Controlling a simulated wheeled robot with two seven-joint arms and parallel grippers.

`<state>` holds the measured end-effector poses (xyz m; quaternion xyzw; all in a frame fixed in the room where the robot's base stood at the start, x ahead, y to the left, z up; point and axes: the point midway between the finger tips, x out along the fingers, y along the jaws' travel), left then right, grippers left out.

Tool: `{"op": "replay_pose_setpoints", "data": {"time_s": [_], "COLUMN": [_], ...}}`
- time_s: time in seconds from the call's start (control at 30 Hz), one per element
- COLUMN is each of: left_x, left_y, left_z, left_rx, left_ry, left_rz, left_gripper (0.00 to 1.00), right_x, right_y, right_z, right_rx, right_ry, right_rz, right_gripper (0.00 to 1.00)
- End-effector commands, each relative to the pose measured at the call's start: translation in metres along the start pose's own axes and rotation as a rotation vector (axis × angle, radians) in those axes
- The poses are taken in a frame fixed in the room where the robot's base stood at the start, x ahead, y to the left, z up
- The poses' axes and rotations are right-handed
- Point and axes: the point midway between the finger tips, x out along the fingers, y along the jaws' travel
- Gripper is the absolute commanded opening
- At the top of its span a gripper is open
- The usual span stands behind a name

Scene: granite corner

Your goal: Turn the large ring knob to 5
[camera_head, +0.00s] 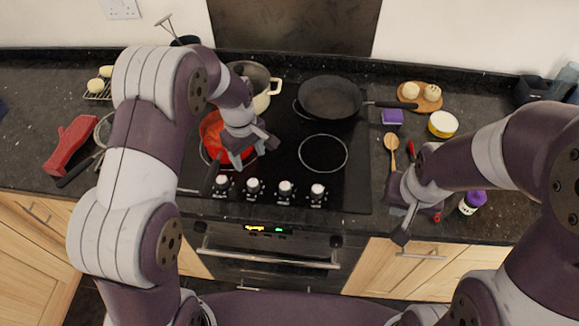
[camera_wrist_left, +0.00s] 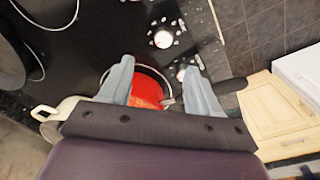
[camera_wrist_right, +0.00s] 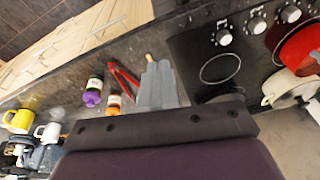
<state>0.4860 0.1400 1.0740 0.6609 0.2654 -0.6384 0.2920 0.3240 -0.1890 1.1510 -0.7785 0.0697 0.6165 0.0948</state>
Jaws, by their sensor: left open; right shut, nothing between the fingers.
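Several black knobs with pale caps line the hob's front edge: the leftmost (camera_head: 222,185), the second (camera_head: 254,188), the third (camera_head: 286,190) and the rightmost (camera_head: 318,193). I cannot tell which serves the large ring or read their settings. In the left wrist view a knob (camera_wrist_left: 163,38) shows clearly. Another (camera_wrist_left: 182,73) is beside a finger. My left gripper (camera_head: 252,153) is open and empty, above the red pan (camera_head: 210,130) behind the left knobs. My right gripper (camera_head: 402,226) is shut and empty over the counter's front edge, right of the hob.
A cream pot (camera_head: 262,98) and a black frying pan (camera_head: 331,98) stand at the back of the hob. The front right ring (camera_head: 323,153) is bare. A wooden spoon (camera_head: 391,150), a purple-capped bottle (camera_head: 472,202) and red tongs (camera_wrist_right: 124,80) lie or stand near my right arm.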

Motion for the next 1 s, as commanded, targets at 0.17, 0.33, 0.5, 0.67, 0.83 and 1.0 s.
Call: {"op": "replay_pose_setpoints", "data": {"time_s": [0.17, 0.33, 0.5, 0.67, 0.83, 1.0], "left_x": [-0.002, 0.018, 0.062, 0.098, 0.119, 0.125], "left_y": [-0.001, -0.002, -0.002, -0.002, -0.001, -0.002], "left_z": [0.000, 0.002, 0.002, 0.002, 0.001, 0.002], "left_rx": [-0.124, -0.141, -0.139, -0.138, -0.137, -0.137], "left_ry": [-0.007, -0.011, -0.010, -0.009, -0.007, -0.006], "left_rz": [-0.008, -0.013, -0.012, -0.011, -0.008, -0.007], "left_gripper": [0.63, 0.63, 0.63, 0.63, 0.63, 0.63], "right_x": [-0.002, -0.011, -0.025, -0.034, -0.038, -0.038], "right_y": [0.006, 0.005, 0.004, 0.004, 0.004, 0.004], "right_z": [0.025, 0.023, 0.019, 0.017, 0.016, 0.015], "right_rx": [-0.222, -0.259, -0.257, -0.256, -0.256, -0.255], "right_ry": [-0.123, -0.122, -0.120, -0.119, -0.119, -0.119], "right_rz": [0.012, 0.011, 0.011, 0.011, 0.011, 0.011], "right_gripper": [0.00, 0.00, 0.00, 0.00, 0.00, 0.00]}}
